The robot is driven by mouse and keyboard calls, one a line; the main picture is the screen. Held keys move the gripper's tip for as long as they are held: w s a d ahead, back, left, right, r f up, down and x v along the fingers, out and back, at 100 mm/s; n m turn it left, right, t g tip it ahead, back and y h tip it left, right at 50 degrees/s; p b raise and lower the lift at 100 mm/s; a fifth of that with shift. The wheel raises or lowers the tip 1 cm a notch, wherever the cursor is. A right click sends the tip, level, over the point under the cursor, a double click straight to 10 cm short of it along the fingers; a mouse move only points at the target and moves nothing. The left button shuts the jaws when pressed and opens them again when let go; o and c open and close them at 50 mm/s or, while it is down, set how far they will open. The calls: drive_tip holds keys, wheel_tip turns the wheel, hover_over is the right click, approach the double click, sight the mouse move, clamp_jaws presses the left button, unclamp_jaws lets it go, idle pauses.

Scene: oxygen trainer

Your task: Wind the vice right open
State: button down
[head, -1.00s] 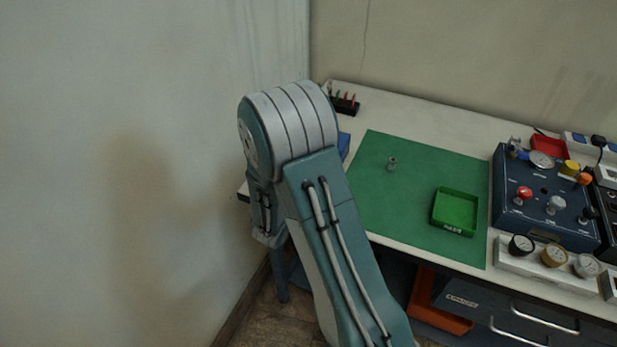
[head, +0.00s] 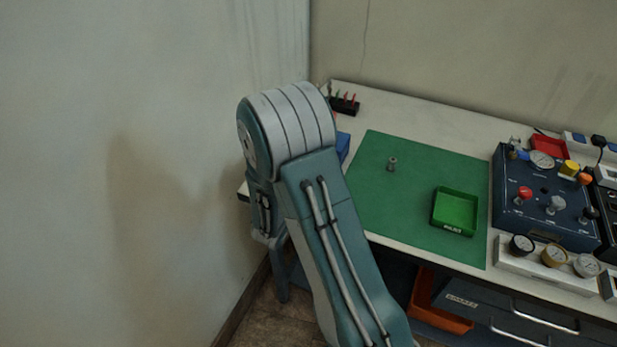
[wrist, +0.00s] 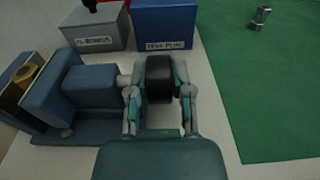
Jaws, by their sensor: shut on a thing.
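The blue vice (wrist: 90,88) is at the left of the wrist view, on the pale bench top. A brass-coloured piece (wrist: 30,76) sits at its jaws at the far left. The vice's black knob (wrist: 160,80) is at the right end of its screw. My gripper (wrist: 160,75) is shut on this knob, one finger on each side. In the head view my arm hides the vice and the gripper.
A grey labelled box (wrist: 95,28) and a blue labelled box (wrist: 164,24) stand just behind the vice. A green mat (head: 415,185) lies to the right with a small metal fitting (head: 392,164) and a green tray (head: 455,211). A gauge panel (head: 540,195) stands farther right.

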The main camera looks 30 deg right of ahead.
drive_tip(key=shift+w+a+t, duration=0.25)
drive_tip(key=shift+t, duration=0.05)
drive_tip(key=c, duration=0.8)
unclamp_jaws()
drive_tip(key=shift+a, duration=0.1)
drive_tip(key=shift+a, duration=0.1)
drive_tip(key=r+v, duration=0.1)
drive_tip(key=v, duration=1.1)
drive_tip(key=shift+r, duration=0.25)
drive_tip(key=shift+s, duration=0.1)
drive_tip(key=v, duration=1.2)
drive_tip(key=shift+r, duration=0.1)
